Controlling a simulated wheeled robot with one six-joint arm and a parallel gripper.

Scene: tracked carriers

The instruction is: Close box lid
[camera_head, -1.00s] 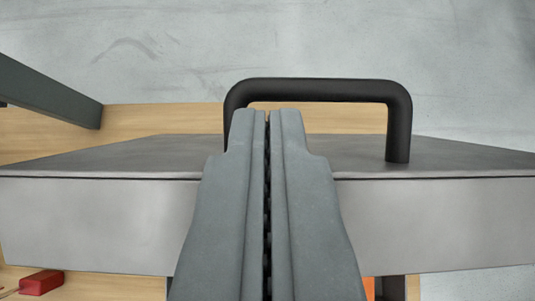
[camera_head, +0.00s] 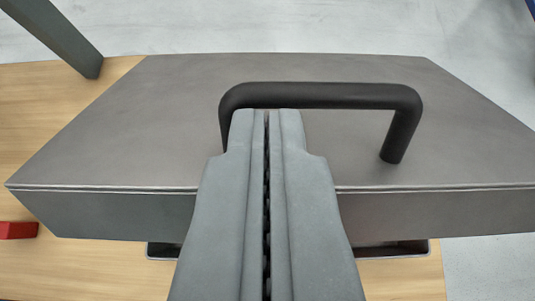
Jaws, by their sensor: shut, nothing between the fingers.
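The grey metal lid (camera_head: 300,72) fills the middle of the view, with its broad top face and narrow front edge showing. A black bar handle (camera_head: 330,96) stands on the lid. My gripper (camera_head: 266,114) is shut and empty, with its fingertips overlapping the handle's bar left of its middle. I cannot tell whether they touch the handle. Below the lid's front edge, parts of a dark box rim (camera_head: 160,251) show on both sides of my gripper. The lid and my gripper hide the rest of the box, so I cannot tell whether the lid is fully down.
A wooden surface (camera_head: 80,262) lies under the box. A red block (camera_head: 18,230) is at the left edge. A dark grey post (camera_head: 55,38) stands at the upper left. Pale floor (camera_head: 200,25) is clear behind and at the lower right.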

